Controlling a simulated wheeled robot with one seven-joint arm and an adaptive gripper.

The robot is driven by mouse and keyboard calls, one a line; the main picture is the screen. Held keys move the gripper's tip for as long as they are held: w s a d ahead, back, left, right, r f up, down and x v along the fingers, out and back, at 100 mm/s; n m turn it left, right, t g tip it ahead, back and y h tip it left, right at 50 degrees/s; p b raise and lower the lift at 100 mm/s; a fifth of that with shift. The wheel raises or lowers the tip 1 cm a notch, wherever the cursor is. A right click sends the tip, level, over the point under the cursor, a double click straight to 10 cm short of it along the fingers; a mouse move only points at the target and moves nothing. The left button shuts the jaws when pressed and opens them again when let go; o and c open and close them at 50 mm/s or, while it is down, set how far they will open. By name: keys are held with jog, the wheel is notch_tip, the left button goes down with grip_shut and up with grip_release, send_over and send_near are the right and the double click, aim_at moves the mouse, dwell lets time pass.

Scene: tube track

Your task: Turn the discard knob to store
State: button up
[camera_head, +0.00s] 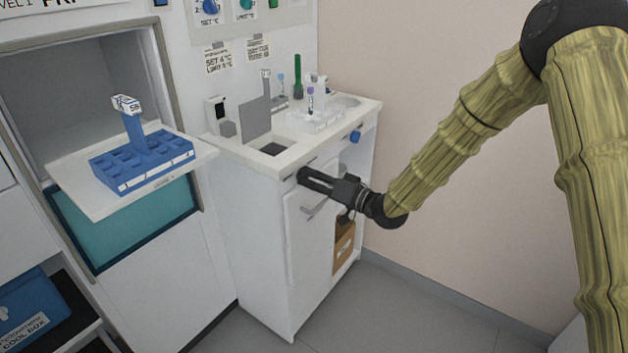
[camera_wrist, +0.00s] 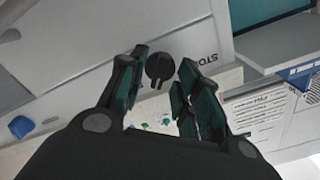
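A black knob (camera_wrist: 159,67) sits on the pale cabinet front in the wrist view, with partly hidden lettering beginning "STO" (camera_wrist: 204,70) on its right. A narrow part of the knob points towards the bottom of that picture. My gripper (camera_wrist: 163,59) is open, with one finger on each side of the knob in the picture. I cannot tell whether the fingers touch it. In the head view my gripper (camera_head: 302,176) is at the upper front of the white cabinet (camera_head: 262,230), and the black knob cannot be made out there.
A blue knob (camera_head: 355,136) is on the same front, farther right; it also shows in the wrist view (camera_wrist: 20,126). A cabinet door handle (camera_head: 314,208) is just below my gripper. A blue rack (camera_head: 140,165) stands on the open flap at left. Tubes and a clear holder stand on the counter.

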grip_shut()
jog(key=shift+n, duration=0.3)
jog(key=n, duration=0.2)
jog(key=shift+f+n+b, duration=0.1)
jog(key=shift+n+b, duration=0.2)
jog(key=n+b, duration=0.1)
jog(key=n, duration=0.3)
jog(key=n+b, duration=0.2)
jog(key=n, duration=0.2)
jog(key=shift+n+b, duration=1.1)
jog(key=shift+n, duration=1.2)
grip_release()
